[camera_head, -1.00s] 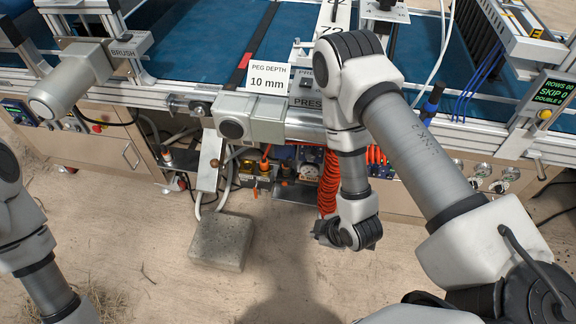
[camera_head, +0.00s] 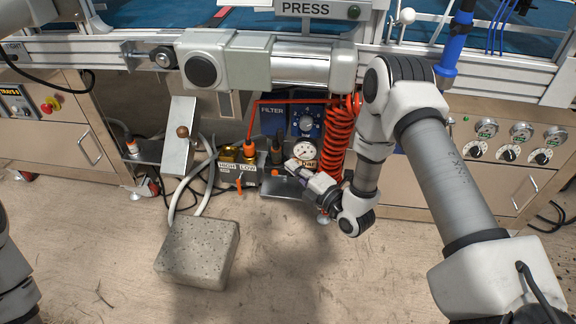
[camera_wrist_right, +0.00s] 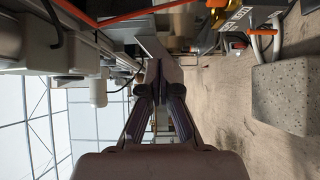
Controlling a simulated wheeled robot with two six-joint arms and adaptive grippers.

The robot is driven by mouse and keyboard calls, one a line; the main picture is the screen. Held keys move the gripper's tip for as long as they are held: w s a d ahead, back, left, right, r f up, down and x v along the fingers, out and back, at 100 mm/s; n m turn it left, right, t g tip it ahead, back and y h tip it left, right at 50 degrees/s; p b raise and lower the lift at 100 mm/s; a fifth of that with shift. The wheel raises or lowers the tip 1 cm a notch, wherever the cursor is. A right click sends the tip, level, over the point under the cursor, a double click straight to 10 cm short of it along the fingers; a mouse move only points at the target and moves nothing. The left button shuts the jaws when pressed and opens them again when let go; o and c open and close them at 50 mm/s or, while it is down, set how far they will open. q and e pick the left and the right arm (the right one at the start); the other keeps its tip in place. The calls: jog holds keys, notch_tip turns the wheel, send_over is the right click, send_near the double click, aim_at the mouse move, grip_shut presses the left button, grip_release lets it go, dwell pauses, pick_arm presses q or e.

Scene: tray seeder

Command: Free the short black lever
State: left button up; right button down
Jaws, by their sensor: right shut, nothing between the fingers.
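A short dark upright piece (camera_head: 277,152) stands beside the HIGH and LOW fittings under the bench in the head view. It may be the black lever, but it is too small to be sure. My right gripper (camera_head: 292,166) points left and is close to its right side; I cannot tell whether they touch. The gripper is shut and empty. The wrist view shows its two fingertips together (camera_wrist_right: 160,84), with a grey plate edge beyond them. What might hold the lever cannot be made out. My left gripper is out of view.
Brass HIGH and LOW fittings (camera_head: 238,160) stand left of the dark piece. A blue FILTER panel (camera_head: 268,121), gauge (camera_head: 305,151) and red coiled hose (camera_head: 340,135) are close by. A sloping metal plate (camera_head: 178,150) and concrete block (camera_head: 201,250) stand left.

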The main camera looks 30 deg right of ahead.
aim_at(281, 142)
jog(key=w+b, duration=0.1)
jog(key=w, duration=0.2)
jog(key=w+b, duration=0.2)
jog(key=w, duration=0.2)
jog(key=w+d+b, duration=0.1)
jog(key=w, duration=0.2)
jog(key=shift+w, duration=0.35)
jog(key=shift+d+r, duration=0.1)
jog(key=shift+d, duration=0.05)
